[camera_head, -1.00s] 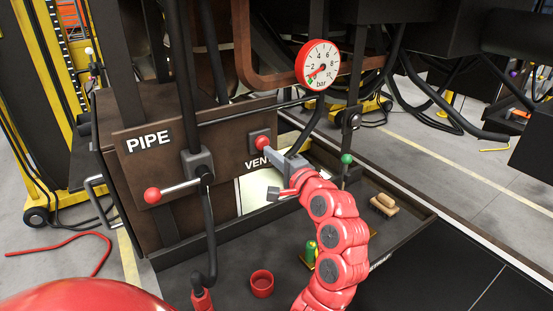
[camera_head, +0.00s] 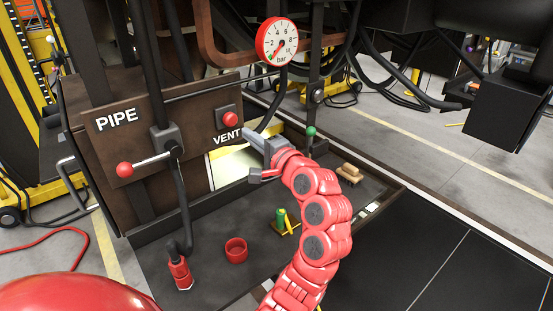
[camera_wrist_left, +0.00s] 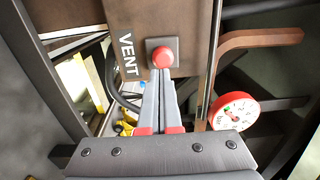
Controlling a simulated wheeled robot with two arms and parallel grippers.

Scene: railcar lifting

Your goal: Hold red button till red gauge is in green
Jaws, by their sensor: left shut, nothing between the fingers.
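The red button (camera_head: 230,119) sits on a grey plate on the brown panel, above the word VENT. It also shows in the left wrist view (camera_wrist_left: 163,57), just beyond the fingertips. My left gripper (camera_head: 248,134) is shut and empty. Its tips are near the button, a little to its lower right and apart from it in the head view. The red-rimmed gauge (camera_head: 277,42), marked bar, hangs above and right of the button. Its needle points to the lower left, at or near the small green mark. The gauge also shows in the left wrist view (camera_wrist_left: 235,110). My right gripper is out of view.
The dark tray (camera_head: 205,222) below holds a red cup (camera_head: 236,250), a green and yellow item (camera_head: 282,220) and a wooden brush-like block (camera_head: 349,173). Black hoses hang at the right.

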